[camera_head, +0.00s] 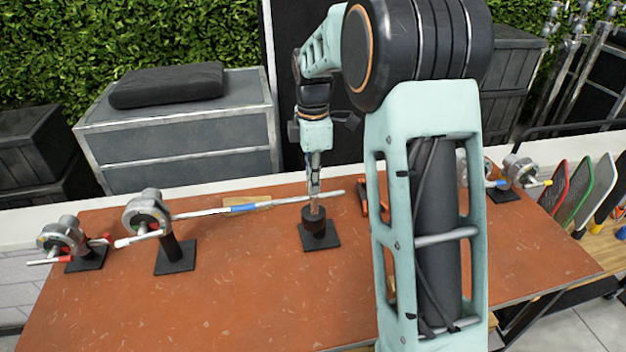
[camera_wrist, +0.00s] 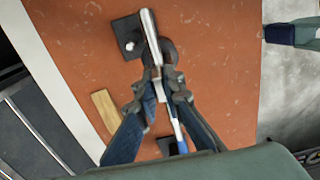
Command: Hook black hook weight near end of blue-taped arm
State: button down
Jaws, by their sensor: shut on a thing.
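The black hook weight (camera_head: 315,224) hangs below my gripper (camera_head: 314,187) and appears over a black square plate in the head view. My gripper is shut on its upper part, where the hook is mostly hidden by the fingers. In the wrist view the weight (camera_wrist: 169,50) shows just beyond the fingertips (camera_wrist: 160,86). The blue-taped arm (camera_head: 243,208) is a thin silver rod running from a stand at left to behind my gripper. In the wrist view the rod (camera_wrist: 148,22) crosses by the fingertips. I cannot tell whether the hook is over it.
The black plate (camera_head: 331,241) lies on the brown table (camera_head: 240,290). The rod's round-headed stand (camera_head: 174,262) is at left, with a red-taped stand (camera_head: 63,233) beyond it. Another stand (camera_head: 503,190) is at right. A wooden block (camera_wrist: 105,110) lies near the rod. The front table is clear.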

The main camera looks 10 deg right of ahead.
dwell(0.3)
jog(key=c, duration=2)
grip_release()
jog(key=shift+o, duration=0.2)
notch_tip(320, 180, up, 12)
jog(key=shift+f, duration=0.1)
